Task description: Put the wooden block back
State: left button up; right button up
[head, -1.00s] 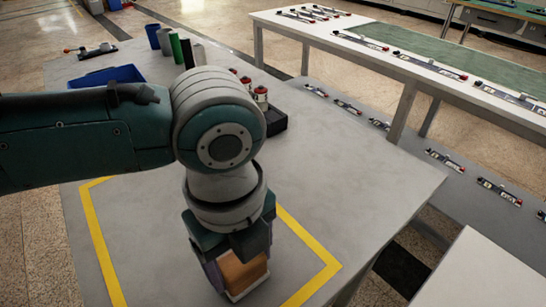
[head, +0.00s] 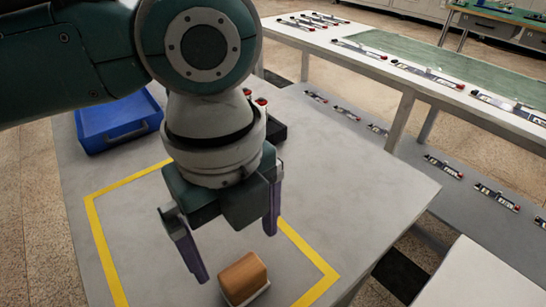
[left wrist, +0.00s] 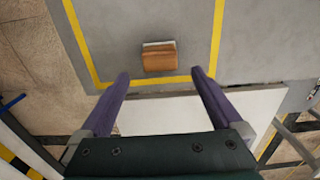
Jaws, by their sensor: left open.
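The wooden block (head: 242,275) sits on a thin pale base on the grey table, inside the yellow taped outline (head: 104,238), near its front edge. It also shows in the left wrist view (left wrist: 158,58), with the pale base peeking out at its far side. My left gripper (head: 232,250) is open and empty, raised above and behind the block in the head view, with its two purple fingers spread wide. In the left wrist view the open fingertips (left wrist: 160,75) frame the block from apart, not touching it. My right gripper is not in view.
A blue bin (head: 118,122) stands at the table's left, beyond the outline. A dark holder with red-topped items (head: 277,128) is partly hidden behind my left arm. A white-topped bench (head: 400,75) with several small tools stands at the right. The taped area around the block is clear.

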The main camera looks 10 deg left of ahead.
aim_at(242, 271)
pick_arm(q)
jog(key=s+d+r+n+t+h, duration=0.2)
jog(key=s+d+r+n+h, duration=0.25)
jog(key=n, duration=0.55)
jog(key=s+a+f+n+y, duration=0.1)
jog(key=s+a+n+y, duration=0.1)
jog(key=s+a+n, duration=0.2)
jog(key=s+a+f+n+t+y, duration=0.1)
jog(key=s+a+f+n+y, duration=0.1)
jog(key=a+n, duration=0.7)
jog(key=shift+s+a+n+t, duration=0.3)
jog(key=shift+s+a+n, duration=0.1)
jog(key=shift+s, duration=0.5)
jog(key=shift+f, duration=0.1)
